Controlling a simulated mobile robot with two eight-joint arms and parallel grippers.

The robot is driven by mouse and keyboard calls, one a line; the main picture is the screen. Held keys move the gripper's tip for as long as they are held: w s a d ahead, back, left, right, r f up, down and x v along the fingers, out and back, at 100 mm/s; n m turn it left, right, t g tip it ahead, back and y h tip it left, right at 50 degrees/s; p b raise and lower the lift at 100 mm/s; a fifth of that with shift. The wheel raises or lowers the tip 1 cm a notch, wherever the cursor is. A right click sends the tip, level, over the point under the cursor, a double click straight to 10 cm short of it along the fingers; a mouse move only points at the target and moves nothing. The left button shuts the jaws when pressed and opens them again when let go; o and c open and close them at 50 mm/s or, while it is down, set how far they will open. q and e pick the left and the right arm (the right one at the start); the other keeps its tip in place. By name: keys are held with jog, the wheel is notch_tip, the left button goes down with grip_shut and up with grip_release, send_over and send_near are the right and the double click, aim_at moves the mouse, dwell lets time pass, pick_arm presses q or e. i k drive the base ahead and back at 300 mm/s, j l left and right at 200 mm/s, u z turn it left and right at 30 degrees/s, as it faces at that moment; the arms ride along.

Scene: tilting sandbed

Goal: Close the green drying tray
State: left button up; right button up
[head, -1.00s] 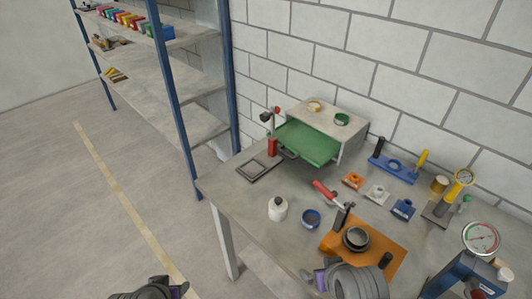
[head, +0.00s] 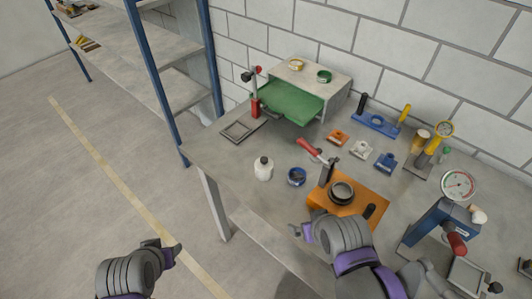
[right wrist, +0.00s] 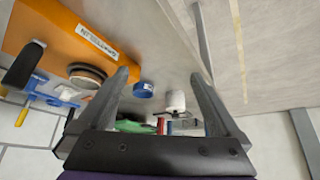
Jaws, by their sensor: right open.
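The green drying tray (head: 290,103) sticks out from the front of a pale box-like housing (head: 338,84) at the back of the bench. A strip of green also shows low between my fingers in the right wrist view (right wrist: 130,126). My right gripper (head: 298,230) is over the front edge of the bench, beside the orange fixture and well short of the tray. Its fingers are apart and empty in the right wrist view (right wrist: 163,88). My left gripper (head: 166,250) is over the floor left of the bench, far from the tray; its jaw state is unclear.
A dark frame (head: 240,131) lies nearby.

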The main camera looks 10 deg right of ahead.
aim_at(300, 106)
jog(key=i+j, duration=0.1)
jog(key=j, duration=0.35)
jog(key=i+j, duration=0.1)
jog(key=j, duration=0.4)
jog(key=i+j, duration=0.15)
jog(key=i+j+z, duration=0.1)
jog(key=j, duration=0.2)
jog(key=i+l, duration=0.25)
jog(key=l, duration=0.1)
